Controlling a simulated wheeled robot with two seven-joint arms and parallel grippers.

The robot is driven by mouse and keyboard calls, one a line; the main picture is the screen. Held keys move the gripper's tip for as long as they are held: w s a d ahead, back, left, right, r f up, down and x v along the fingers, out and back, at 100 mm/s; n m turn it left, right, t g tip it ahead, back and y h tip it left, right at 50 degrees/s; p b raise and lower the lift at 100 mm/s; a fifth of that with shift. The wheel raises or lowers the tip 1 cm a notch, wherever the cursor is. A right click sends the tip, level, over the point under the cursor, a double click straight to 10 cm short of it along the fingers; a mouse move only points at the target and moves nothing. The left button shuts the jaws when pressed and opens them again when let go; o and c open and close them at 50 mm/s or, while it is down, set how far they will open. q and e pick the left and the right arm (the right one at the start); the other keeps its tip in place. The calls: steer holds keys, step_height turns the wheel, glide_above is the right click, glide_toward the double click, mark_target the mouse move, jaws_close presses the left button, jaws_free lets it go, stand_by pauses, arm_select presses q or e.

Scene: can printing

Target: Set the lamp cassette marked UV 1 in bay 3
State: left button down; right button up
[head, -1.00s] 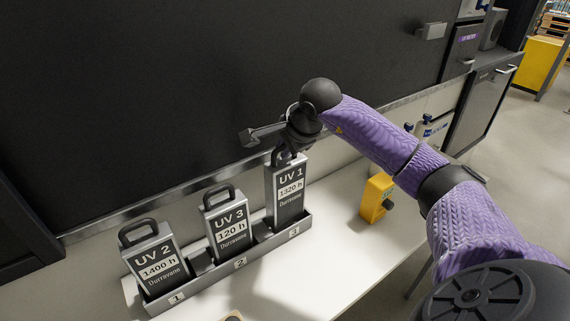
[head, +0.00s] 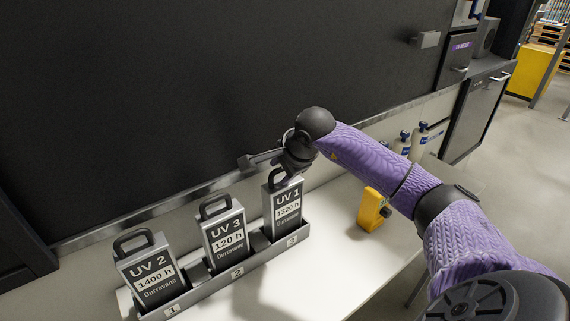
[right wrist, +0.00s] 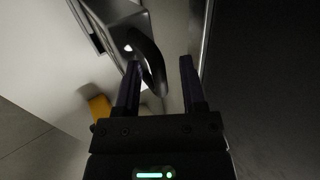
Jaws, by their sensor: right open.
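The lamp cassette marked UV 1 (head: 286,212), labelled 1320 h, stands upright in bay 3 of the grey rack (head: 240,274), at the rack's right end. My right gripper (head: 289,178) is at the cassette's top handle. In the right wrist view the gripper (right wrist: 160,80) is open, its fingers apart, with the dark curved handle (right wrist: 148,62) close by the left finger. Whether the finger touches the handle I cannot tell. The cassette marked UV 3 (head: 226,241) stands in bay 2 and the one marked UV 2 (head: 150,278) in bay 1. My left gripper is out of view.
A yellow device (head: 371,209) stands on the white table (head: 335,245), right of the rack. A dark wall panel (head: 200,90) rises close behind the rack. Bottles (head: 418,140) stand farther back right. The table is clear in front of the rack.

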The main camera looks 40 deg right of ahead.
steer(key=v, duration=1.2)
stand_by(0.7)
stand_by(1.4)
